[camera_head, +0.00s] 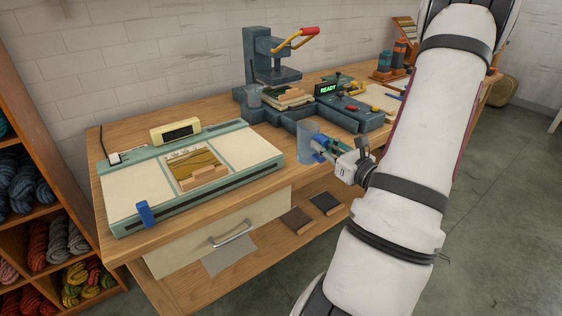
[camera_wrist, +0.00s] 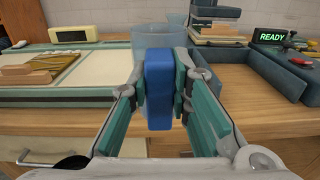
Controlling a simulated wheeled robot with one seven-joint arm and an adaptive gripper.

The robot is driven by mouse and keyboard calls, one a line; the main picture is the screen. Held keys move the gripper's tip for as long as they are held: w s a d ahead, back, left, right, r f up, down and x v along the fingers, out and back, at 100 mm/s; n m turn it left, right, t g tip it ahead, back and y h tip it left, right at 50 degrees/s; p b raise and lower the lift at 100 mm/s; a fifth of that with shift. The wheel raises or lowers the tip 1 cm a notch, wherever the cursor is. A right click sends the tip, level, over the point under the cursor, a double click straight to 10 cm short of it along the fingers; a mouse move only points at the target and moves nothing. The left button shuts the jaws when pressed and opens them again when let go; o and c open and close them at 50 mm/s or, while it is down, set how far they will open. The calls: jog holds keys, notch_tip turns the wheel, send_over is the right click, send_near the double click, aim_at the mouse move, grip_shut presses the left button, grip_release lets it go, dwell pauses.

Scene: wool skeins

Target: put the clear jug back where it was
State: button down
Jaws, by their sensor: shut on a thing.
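The clear jug (camera_head: 306,136) is a see-through cylinder with a blue handle (camera_head: 321,147). It is near the front edge of the workbench, to the right of the pale cutting board. My gripper (camera_head: 328,152) reaches it from the right and is shut on the blue handle. In the wrist view the handle (camera_wrist: 158,88) stands upright between the fingers of my gripper (camera_wrist: 160,98), with the jug's clear wall (camera_wrist: 125,57) behind it. The jug's base is hidden there, and I cannot tell whether it touches the bench.
The slate tray unit (camera_head: 352,118) with a READY display (camera_head: 327,88) lies behind and right of the jug. The board (camera_head: 240,152) bears a blue block (camera_head: 145,213). A drawer (camera_head: 222,228) is below.

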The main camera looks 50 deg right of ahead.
jog(key=shift+w+d+f+b, duration=0.2)
jog(key=shift+w+d+f, duration=0.85)
jog(key=shift+w, duration=1.25)
jog(key=shift+w+d+f+b, duration=0.2)
jog(key=shift+w+d+f, duration=0.4)
jog(key=shift+w+d, duration=1.25)
jog(key=shift+w+d+f+b, duration=0.2)
jog(key=shift+w+d+f, duration=0.6)
jog(key=shift+w, duration=1.9)
jog(key=shift+f, duration=0.2)
jog(key=c, duration=1.5)
grip_release()
jog(key=shift+o, duration=0.2)
jog(key=shift+r, duration=0.1)
